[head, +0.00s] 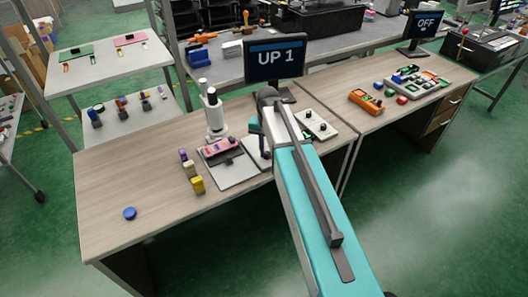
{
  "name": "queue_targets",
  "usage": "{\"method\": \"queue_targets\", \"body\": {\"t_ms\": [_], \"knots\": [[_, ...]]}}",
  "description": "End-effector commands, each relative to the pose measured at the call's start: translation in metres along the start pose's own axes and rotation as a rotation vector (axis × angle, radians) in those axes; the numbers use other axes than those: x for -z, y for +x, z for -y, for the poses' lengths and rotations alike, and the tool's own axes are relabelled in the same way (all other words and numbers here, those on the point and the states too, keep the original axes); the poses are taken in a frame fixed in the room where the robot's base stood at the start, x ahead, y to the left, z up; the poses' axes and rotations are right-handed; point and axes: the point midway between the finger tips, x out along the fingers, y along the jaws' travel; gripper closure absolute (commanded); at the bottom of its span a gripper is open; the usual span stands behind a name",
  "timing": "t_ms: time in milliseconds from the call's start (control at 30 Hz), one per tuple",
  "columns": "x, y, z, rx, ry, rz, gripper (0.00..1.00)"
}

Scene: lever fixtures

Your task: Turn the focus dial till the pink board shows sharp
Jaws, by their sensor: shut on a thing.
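The pink board (222,146) lies on a grey base plate (236,172) in front of a white microscope-like stand (213,112), left of my arm. A dark monitor (275,58) behind them reads "UP 1". A pale panel (254,152) lies just right of the board, partly under my arm. My gripper (264,143) is at this panel, mostly hidden behind my teal arm. It is shut on the focus dial, but the dial and the fingertips are too covered to see clearly.
Purple and yellow blocks (197,184) stand left of the plate, and a blue disc (130,213) lies front left. A second panel (316,125) is right of my arm. A monitor (424,25) reading "OFF" and an orange box (366,101) are farther right.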

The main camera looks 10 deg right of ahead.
Motion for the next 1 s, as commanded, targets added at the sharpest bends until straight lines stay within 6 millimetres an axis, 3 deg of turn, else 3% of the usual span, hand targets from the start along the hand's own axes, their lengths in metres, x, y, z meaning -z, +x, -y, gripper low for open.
{"method": "queue_targets", "body": {"t_ms": [500,1000], "knots": [[-0.0037,0.0002,-0.0025,-0.009,0.421,0.009,1.0],[-0.0036,0.0003,-0.0024,-0.01,0.531,0.008,1.0]]}}
